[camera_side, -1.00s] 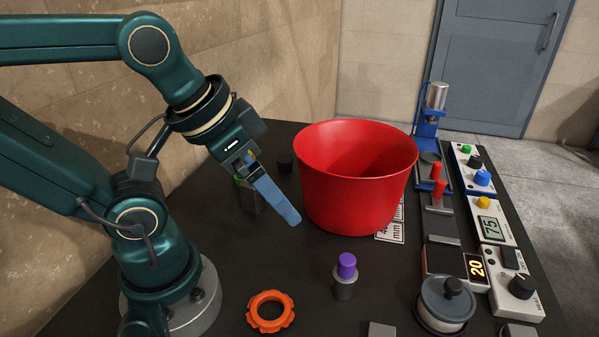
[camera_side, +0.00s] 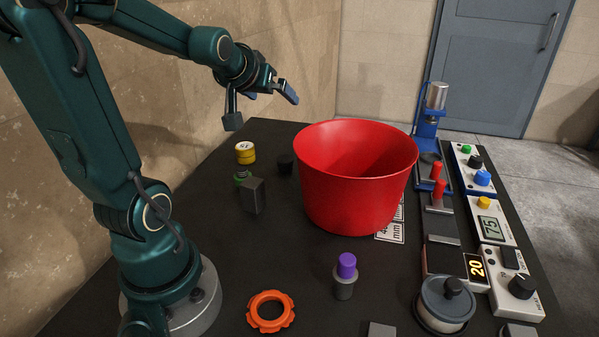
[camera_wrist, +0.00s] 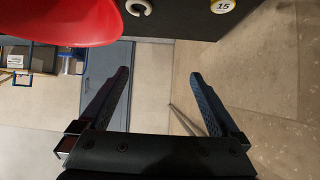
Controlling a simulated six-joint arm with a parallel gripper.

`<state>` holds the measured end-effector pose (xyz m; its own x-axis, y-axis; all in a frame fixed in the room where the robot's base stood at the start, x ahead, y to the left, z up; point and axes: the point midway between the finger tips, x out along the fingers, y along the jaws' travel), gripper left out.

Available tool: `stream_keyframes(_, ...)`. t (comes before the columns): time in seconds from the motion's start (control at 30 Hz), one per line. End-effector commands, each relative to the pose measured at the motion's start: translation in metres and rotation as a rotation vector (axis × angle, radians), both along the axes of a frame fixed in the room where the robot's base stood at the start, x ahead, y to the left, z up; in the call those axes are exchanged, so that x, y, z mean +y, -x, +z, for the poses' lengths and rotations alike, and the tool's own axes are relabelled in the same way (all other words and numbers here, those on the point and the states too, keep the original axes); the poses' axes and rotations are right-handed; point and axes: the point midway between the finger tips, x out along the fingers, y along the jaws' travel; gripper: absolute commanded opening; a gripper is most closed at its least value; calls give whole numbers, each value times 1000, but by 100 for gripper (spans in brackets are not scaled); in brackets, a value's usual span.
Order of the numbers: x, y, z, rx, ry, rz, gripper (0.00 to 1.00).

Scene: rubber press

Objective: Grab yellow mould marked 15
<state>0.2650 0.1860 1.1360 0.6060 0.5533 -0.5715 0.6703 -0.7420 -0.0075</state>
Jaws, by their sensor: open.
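The yellow mould (camera_side: 245,153) is a short cylinder with a pale top, standing near the table's far left edge in the side view. In the wrist view the mould (camera_wrist: 222,6) is at the top edge, partly cut off, and its top reads 15. My gripper (camera_side: 290,92) is raised above and to the right of the mould in the side view, apart from it. In the wrist view my gripper (camera_wrist: 160,82) is open, with nothing between its two fingers.
A big red bucket (camera_side: 355,200) stands right of the mould. A black cylinder (camera_side: 285,164), a green item (camera_side: 241,179) and a dark grey block (camera_side: 252,196) stand close to the mould. An orange ring (camera_side: 270,311) and a purple-topped cylinder (camera_side: 346,275) are nearer the front.

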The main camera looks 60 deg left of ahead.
Motion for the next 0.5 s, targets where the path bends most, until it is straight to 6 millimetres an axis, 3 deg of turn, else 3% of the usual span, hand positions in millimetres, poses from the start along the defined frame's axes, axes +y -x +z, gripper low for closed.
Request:
stream_keyframes(0.03,21,5,-3,-20,-16,58,98)
stream_keyframes(0.1,45,12,-3,-51,-46,118,98)
stream_keyframes(0.3,99,37,-2,-126,-127,263,98)
stream_keyframes(0.37,114,47,-2,-145,-152,304,98)
stream_keyframes(0.5,111,44,-27,-144,-147,295,98)
